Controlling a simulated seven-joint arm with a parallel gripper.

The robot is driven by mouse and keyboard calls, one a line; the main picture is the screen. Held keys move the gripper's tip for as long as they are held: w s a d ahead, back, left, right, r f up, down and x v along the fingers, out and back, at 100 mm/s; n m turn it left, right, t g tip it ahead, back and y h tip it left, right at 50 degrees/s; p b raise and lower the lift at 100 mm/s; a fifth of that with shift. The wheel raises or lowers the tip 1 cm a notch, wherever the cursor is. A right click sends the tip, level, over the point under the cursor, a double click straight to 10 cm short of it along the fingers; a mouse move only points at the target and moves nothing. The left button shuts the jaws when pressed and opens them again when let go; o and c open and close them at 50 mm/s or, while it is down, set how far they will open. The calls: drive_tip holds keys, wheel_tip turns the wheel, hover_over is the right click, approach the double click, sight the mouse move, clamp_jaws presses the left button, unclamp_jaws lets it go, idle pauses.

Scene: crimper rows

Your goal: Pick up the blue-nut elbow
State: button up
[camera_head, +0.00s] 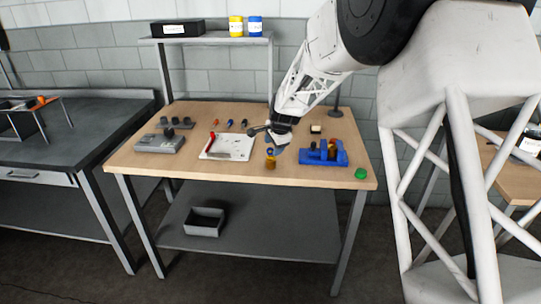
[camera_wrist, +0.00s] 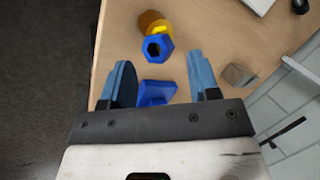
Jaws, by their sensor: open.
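The blue-nut elbow stands on the wooden table, a brass-coloured body (camera_head: 270,164) with a blue nut (camera_head: 269,152) in the head view. In the wrist view its blue hexagonal nut (camera_wrist: 154,48), with a dark hole, faces me, and the brass body (camera_wrist: 152,21) is behind it. My gripper (camera_head: 279,141) is just above and behind it in the head view. My gripper (camera_wrist: 158,60) is open, its two blue fingers wide apart, with the nut in line with the gap. I cannot tell its exact height.
A blue fixture (camera_head: 338,159) with brass-coloured parts is right of the elbow. A blue block (camera_wrist: 157,90), partly hidden by my gripper, shows between the fingers. A small block (camera_head: 315,129), a green ball (camera_head: 361,173) and a white board (camera_head: 236,147) with a red tool lie around.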

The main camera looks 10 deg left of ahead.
sight(271, 153)
drive_tip(key=shift+f, duration=0.15)
drive_tip(key=shift+x, duration=2.5)
drive_tip(key=shift+c, duration=0.2)
drive_tip(key=c, duration=0.8)
